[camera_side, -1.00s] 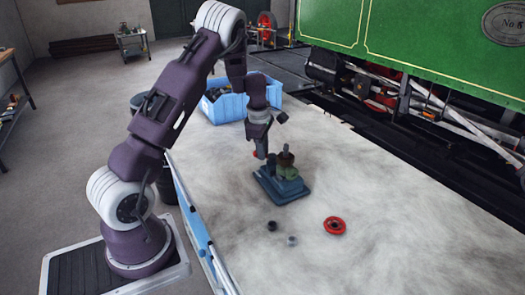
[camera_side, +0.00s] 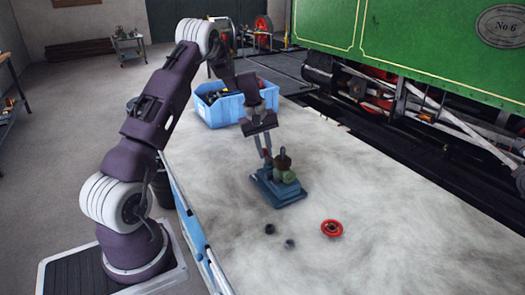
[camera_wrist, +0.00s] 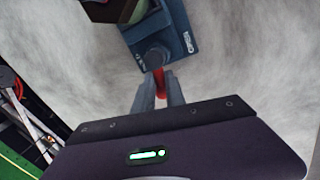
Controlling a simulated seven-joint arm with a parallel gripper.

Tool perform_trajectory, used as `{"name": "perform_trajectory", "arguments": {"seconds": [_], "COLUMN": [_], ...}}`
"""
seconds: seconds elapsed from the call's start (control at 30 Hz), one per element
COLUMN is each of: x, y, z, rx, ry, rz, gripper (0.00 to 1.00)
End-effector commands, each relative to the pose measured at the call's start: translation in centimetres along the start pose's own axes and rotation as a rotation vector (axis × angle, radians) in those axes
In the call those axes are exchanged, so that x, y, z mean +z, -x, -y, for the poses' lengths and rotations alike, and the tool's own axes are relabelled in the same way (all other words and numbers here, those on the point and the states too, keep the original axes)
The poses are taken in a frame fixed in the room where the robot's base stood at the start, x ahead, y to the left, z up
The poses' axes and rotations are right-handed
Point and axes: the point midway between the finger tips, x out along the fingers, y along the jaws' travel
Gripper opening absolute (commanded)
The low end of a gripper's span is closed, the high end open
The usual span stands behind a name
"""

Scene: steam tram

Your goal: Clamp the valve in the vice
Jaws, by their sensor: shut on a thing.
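The blue vice (camera_side: 277,192) stands on the pale bench top, and its blue body also shows in the wrist view (camera_wrist: 181,38). The valve, a green body (camera_side: 286,175) with a brown top, sits at the vice. I cannot tell how tightly the jaws hold it. My gripper (camera_side: 267,149) is on the far-left side of the vice. In the wrist view its fingers (camera_wrist: 160,92) are shut on the red vice handle (camera_wrist: 160,79), beside the round grey screw end.
A red handwheel (camera_side: 332,228) and two small dark nut-like pieces (camera_side: 270,229) (camera_side: 290,244) lie in front of the vice. A blue crate (camera_side: 220,108) of parts stands behind my gripper. The green tram (camera_side: 430,40) is beyond the bench. The right of the bench is clear.

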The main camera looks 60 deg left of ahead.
Motion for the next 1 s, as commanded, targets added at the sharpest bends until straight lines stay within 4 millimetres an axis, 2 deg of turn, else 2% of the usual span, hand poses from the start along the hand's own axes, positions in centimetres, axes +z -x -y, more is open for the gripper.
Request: {"name": "perform_trajectory", "arguments": {"seconds": [0.07,0.5,1.0], "x": [-0.6,-0.6,-0.3], "y": [0.0,-0.3,-0.3], "z": [0.0,-1.2,-1.9], "rx": [-0.001,-0.003,-0.002], "ry": [-0.063,-0.425,-0.611], "rz": [0.000,0.069,0.105], "gripper": [0.00,0.00,0.00]}}
